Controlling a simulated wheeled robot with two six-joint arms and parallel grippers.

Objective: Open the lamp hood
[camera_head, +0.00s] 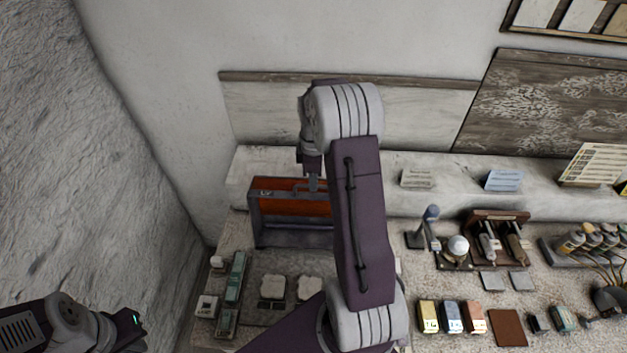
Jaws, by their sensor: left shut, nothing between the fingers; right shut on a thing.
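The lamp hood (275,198) is a red-brown panel in a dark grey frame, with a bar handle along its upper front. It stands at the back left of the bench against the ledge, and my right arm hides its right part. My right gripper (313,184) reaches down from above onto the hood's handle and is shut on it. Below the panel the grey frame shows a paler opening. My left gripper (135,322) is low at the left edge of the bench, shut and empty, well away from the hood.
To the right are a small lamp (431,215), a white sphere (458,246), a tool rack (497,216) and colored boxes (451,317). A rough wall bounds the left.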

